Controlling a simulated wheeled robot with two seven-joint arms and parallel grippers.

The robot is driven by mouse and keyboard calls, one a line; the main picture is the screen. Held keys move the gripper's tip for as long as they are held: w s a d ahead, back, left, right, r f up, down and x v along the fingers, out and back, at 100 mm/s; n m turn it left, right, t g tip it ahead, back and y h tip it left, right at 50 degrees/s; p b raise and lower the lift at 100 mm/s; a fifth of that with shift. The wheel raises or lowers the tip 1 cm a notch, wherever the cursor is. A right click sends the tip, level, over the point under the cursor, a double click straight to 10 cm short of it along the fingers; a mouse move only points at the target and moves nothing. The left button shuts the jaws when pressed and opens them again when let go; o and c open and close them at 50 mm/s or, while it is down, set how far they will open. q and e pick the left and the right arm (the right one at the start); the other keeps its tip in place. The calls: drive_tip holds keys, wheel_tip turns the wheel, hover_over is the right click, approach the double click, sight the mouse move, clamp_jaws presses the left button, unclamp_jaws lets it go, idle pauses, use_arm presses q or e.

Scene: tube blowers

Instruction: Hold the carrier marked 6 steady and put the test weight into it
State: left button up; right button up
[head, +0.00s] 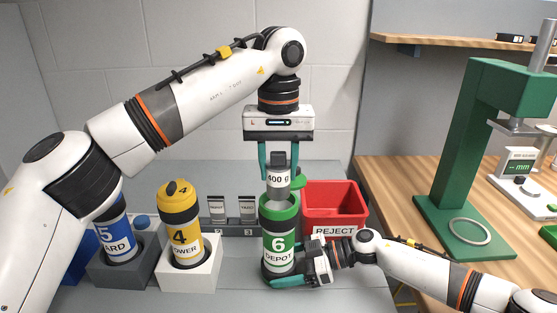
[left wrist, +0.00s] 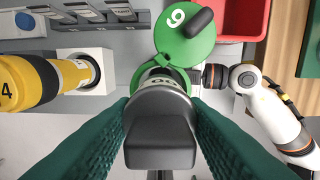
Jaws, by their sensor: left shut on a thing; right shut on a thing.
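The green carrier marked 6 (head: 279,243) stands upright on the grey bench, with a white DEPOT label. Its round green lid (left wrist: 186,40) is swung open toward the back in the left wrist view. My left gripper (head: 278,172) is shut on the grey test weight (head: 278,181), held upright by its dark grip above the carrier's mouth. The weight also shows in the left wrist view (left wrist: 160,130), hiding most of the opening. I cannot tell whether its lower end is inside. My right gripper (head: 303,279) is shut on the carrier's lower body from the right.
A yellow carrier marked 4 (head: 180,225) stands in a white holder (head: 190,276) to the left. A blue carrier marked 5 (head: 118,240) stands in a grey holder. A red REJECT bin (head: 335,200) is behind right. A green press (head: 480,140) stands on the wooden table.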

sight(278, 184)
use_arm(q)
drive_tip(key=shift+f, duration=0.1)
drive_tip(key=shift+f, duration=1.95)
drive_tip(key=o, duration=1.4)
drive_tip(key=shift+c, duration=0.2)
wheel_tip(278, 184, up, 12)
